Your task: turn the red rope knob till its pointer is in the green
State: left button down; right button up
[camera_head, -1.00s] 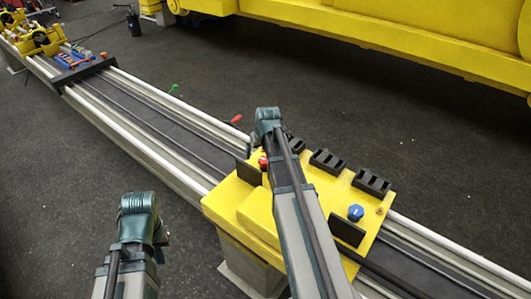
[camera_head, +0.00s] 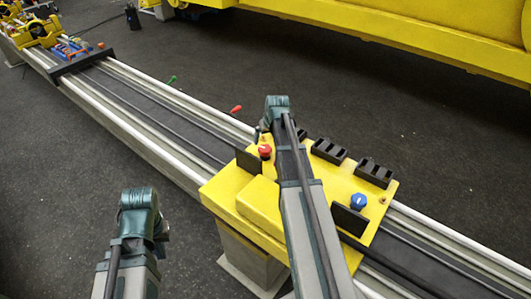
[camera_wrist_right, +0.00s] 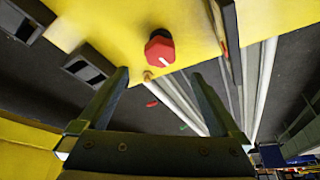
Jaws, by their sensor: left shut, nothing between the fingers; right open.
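The red knob (camera_head: 265,151) stands on the yellow carriage plate, just left of my right forearm in the head view. In the right wrist view the red knob (camera_wrist_right: 160,50) is large, with a short white pointer line on its top. No green zone can be made out around it. My right gripper (camera_wrist_right: 160,82) is open and empty, its two fingers apart, with the knob ahead of them and not between them. My left gripper (camera_head: 161,228) hangs at the lower left, away from the carriage, shut and mostly hidden behind its wrist.
The yellow carriage (camera_head: 225,196) sits on long rails (camera_head: 140,135). It carries a blue knob (camera_head: 358,202), black upright plates (camera_head: 349,221) and black slotted blocks (camera_head: 328,151). Open floor lies around the rails.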

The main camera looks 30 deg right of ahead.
aim_at(265, 148)
jog(key=b+x, duration=0.6)
jog(key=x, duration=0.2)
jog(key=shift+f+b, duration=0.15)
jog(key=shift+b, duration=0.15)
jog(key=c, duration=1.3)
